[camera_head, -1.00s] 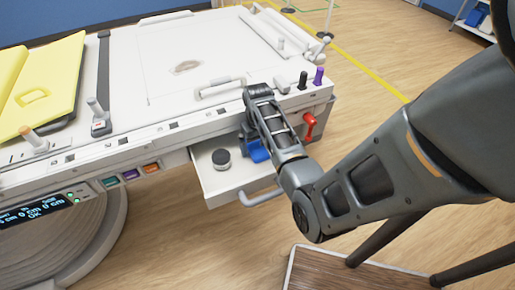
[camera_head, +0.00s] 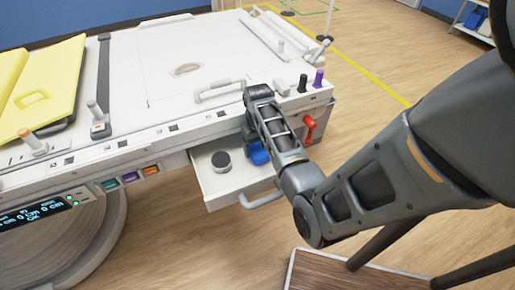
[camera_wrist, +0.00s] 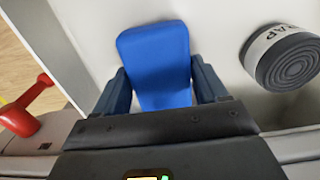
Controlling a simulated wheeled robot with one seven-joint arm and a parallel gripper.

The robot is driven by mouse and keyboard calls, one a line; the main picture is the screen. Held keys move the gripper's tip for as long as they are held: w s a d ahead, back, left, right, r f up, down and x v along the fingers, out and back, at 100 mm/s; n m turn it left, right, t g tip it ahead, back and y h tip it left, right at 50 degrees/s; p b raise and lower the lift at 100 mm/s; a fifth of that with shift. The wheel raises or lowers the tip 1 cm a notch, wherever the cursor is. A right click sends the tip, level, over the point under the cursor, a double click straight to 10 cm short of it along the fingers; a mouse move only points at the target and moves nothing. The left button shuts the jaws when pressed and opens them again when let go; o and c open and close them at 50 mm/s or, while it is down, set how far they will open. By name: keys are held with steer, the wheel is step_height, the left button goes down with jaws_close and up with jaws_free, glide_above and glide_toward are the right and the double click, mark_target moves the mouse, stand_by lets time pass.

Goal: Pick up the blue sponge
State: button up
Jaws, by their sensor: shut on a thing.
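The blue sponge (camera_wrist: 158,60) is a blue block with rounded corners, seen between my gripper's two fingers in the wrist view. My gripper (camera_wrist: 160,88) is shut on it, one finger against each side. In the head view the sponge (camera_head: 259,155) shows partly at the right side of the open drawer, with my arm hiding the rest. The gripper's fingers are hidden there behind my wrist. I cannot tell for sure whether the sponge still touches the drawer floor.
The open white drawer (camera_head: 215,188) also holds a dark round roll with a pale wrap (camera_wrist: 284,58), to the right of the sponge in the wrist view. A red handle (camera_head: 310,127) sits right of the drawer. The counter edge lies just above the drawer.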

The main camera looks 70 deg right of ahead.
mark_target(258, 147)
step_height(258, 147, up, 11)
steer(key=s+a, duration=0.4)
steer(key=a, duration=0.1)
steer(key=s+a, duration=0.4)
steer(key=a, duration=0.1)
steer(key=s+a+b, duration=0.1)
steer(key=s+a, duration=0.3)
steer(key=a, duration=0.1)
steer(key=shift+s+f, duration=0.1)
steer(key=shift+s, duration=0.25)
steer(key=shift+c, duration=0.6)
